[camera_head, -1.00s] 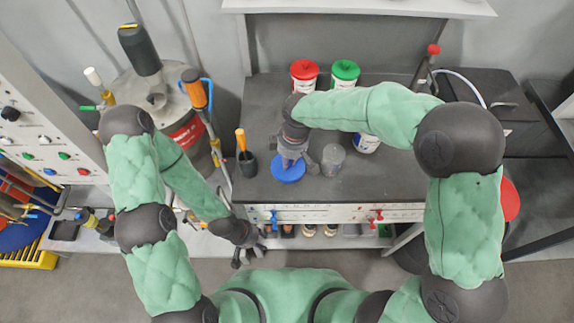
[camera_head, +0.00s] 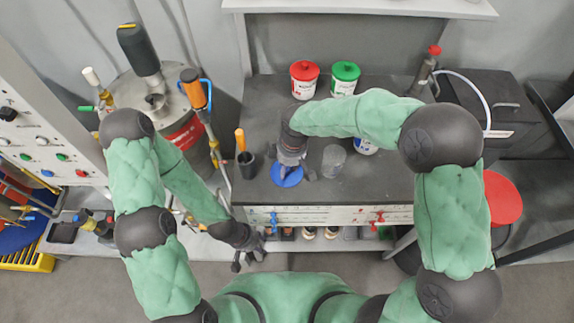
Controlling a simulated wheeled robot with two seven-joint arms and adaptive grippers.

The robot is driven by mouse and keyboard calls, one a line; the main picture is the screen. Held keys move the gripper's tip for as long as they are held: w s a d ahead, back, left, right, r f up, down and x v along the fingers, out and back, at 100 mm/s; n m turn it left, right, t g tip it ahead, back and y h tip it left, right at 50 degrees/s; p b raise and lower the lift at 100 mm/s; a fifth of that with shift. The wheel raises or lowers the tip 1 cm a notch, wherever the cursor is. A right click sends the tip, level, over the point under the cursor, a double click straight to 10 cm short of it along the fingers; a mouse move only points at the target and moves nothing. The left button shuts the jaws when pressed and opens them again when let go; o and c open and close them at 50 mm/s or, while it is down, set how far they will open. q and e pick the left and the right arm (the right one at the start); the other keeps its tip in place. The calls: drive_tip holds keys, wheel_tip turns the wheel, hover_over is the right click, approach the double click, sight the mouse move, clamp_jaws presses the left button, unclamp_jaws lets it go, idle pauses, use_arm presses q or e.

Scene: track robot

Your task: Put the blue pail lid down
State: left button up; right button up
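The blue pail lid (camera_head: 287,178) is a round blue disc low over the dark bench top, near its front edge. My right gripper (camera_head: 288,166) is above it, pointing down, and covers its middle. The gripper seems shut on the lid's top, though the fingertips are mostly hidden. I cannot tell whether the lid touches the bench. A white pail with blue markings (camera_head: 364,147) stands behind my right forearm, mostly hidden. My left gripper (camera_head: 247,262) is empty with fingers spread, in front of the bench's left corner.
A grey cup (camera_head: 333,161) stands just right of the lid. A dark holder with an orange-handled tool (camera_head: 246,164) is to its left. Red-lidded (camera_head: 304,79) and green-lidded (camera_head: 344,78) pails stand at the back.

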sight(291, 174)
use_arm(q)
wheel_tip(291, 174, up, 3)
drive_tip(key=p, duration=0.3)
use_arm(e)
wheel_tip(291, 174, up, 12)
drive_tip(key=d, duration=0.1)
drive_tip(key=shift+s+d, duration=0.2)
drive_tip(key=shift+s, duration=0.1)
use_arm(q)
drive_tip(key=shift+s, duration=0.1)
idle(0.3)
